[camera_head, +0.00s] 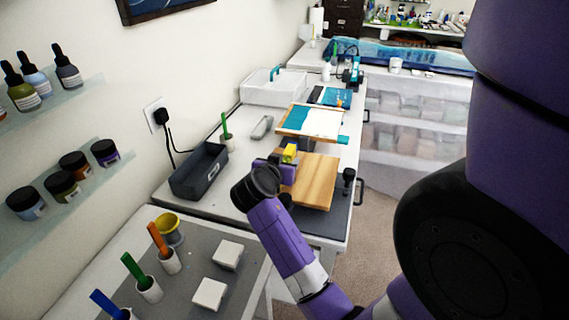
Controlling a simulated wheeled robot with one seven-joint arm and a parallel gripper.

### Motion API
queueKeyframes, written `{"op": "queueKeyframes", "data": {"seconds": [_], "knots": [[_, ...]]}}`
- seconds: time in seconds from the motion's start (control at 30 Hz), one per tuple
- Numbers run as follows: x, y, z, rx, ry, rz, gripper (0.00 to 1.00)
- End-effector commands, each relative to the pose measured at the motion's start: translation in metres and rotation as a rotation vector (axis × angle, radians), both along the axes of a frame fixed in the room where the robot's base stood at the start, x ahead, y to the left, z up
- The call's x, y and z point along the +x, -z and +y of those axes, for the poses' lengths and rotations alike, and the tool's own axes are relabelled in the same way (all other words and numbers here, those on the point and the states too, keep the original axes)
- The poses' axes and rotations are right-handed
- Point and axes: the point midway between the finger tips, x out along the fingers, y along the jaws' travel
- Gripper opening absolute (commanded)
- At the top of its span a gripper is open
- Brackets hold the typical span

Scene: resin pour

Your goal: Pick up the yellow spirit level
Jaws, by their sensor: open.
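The yellow spirit level (290,152) shows as a small yellow block at the far-left edge of a wooden board (316,182) on the workbench. Its lower part is hidden behind my gripper. My gripper (284,169), at the end of my purple arm, is open beside the level's near side, over the left part of the board. The fingers are small and partly hidden by my wrist, so I cannot tell whether they touch the level or stand around it.
A dark grey bin (199,172) stands left of the board. Behind are a teal-and-white panel (311,122), a grey tool (262,128) and a white tray (262,94). A black clamp (348,178) is at the right edge. Cups with coloured sticks stand in front at left.

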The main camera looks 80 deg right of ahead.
Motion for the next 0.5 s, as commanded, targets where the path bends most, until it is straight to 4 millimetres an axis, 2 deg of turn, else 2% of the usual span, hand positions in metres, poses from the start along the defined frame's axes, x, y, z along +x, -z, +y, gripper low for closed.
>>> {"op": "queueKeyframes", "data": {"seconds": [0.23,0.4,0.5], "knots": [[0.0000,0.0006,-0.0013,-0.001,-0.001,0.000,0.49],[0.0000,0.0006,-0.0010,-0.001,-0.001,0.000,0.16],[0.0000,0.0006,-0.0010,0.000,-0.001,0.000,0.00]]}}
